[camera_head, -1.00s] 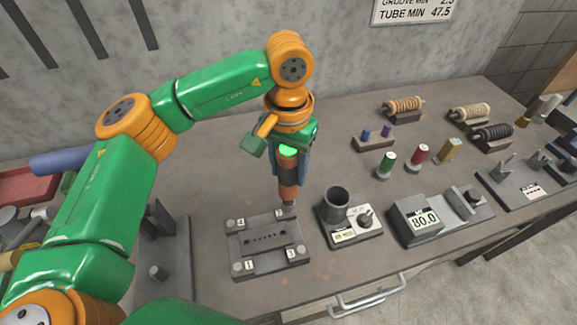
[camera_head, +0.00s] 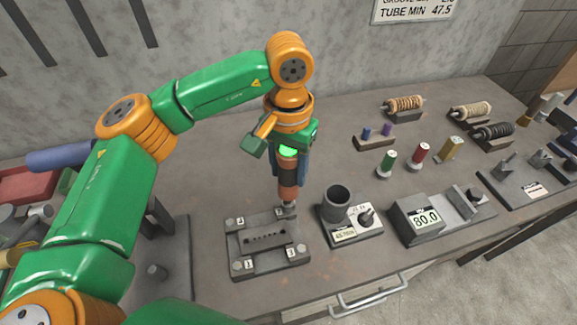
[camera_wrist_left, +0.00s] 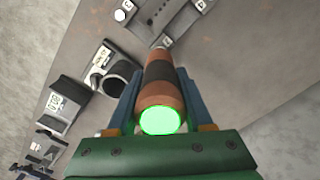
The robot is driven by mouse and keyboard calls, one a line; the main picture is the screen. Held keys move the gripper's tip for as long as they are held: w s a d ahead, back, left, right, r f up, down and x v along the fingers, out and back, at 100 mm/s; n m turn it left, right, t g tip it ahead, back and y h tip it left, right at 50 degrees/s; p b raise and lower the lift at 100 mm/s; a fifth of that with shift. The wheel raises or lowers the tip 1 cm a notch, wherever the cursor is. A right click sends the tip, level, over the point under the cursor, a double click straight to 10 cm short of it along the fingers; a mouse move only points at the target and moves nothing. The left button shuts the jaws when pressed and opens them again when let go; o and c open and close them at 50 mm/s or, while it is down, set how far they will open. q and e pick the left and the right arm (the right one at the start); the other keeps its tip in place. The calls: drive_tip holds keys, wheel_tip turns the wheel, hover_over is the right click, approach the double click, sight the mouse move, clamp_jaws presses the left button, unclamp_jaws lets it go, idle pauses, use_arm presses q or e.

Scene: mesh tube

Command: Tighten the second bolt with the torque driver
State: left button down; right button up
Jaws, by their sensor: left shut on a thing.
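My left gripper (camera_head: 290,160) is shut on the torque driver (camera_head: 288,176), a brown and dark cylinder with a lit green top. The driver points down, its tip at the back right corner of the grey bolt plate (camera_head: 268,263). That corner's bolt is hidden under the tip. Labelled corners 4, 1 and 3 of the plate show their bolts. In the left wrist view the driver (camera_wrist_left: 160,95) sits between the two blue-grey fingers, its green end facing the camera and its tip at the plate (camera_wrist_left: 187,18). My right gripper is not in view.
A dark cup on a stand with a dial (camera_head: 352,228) stands right of the plate. A gauge reading 80.0 (camera_head: 420,217) is further right. Small coloured cylinders and spools stand behind them. A grey fixture (camera_head: 163,262) is left of the plate.

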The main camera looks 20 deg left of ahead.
sight(289, 150)
use_arm(q)
drive_tip(key=shift+f+b, duration=0.45)
drive_tip(key=shift+b, duration=0.3)
idle(1.4)
drive_tip(key=shift+s+r, duration=0.1)
drive_tip(key=shift+r+p, duration=0.85)
drive_tip(key=shift+r, duration=0.05)
wheel_tip(289, 150, up, 4)
drive_tip(key=p, duration=0.3)
drive_tip(key=shift+r, duration=0.15)
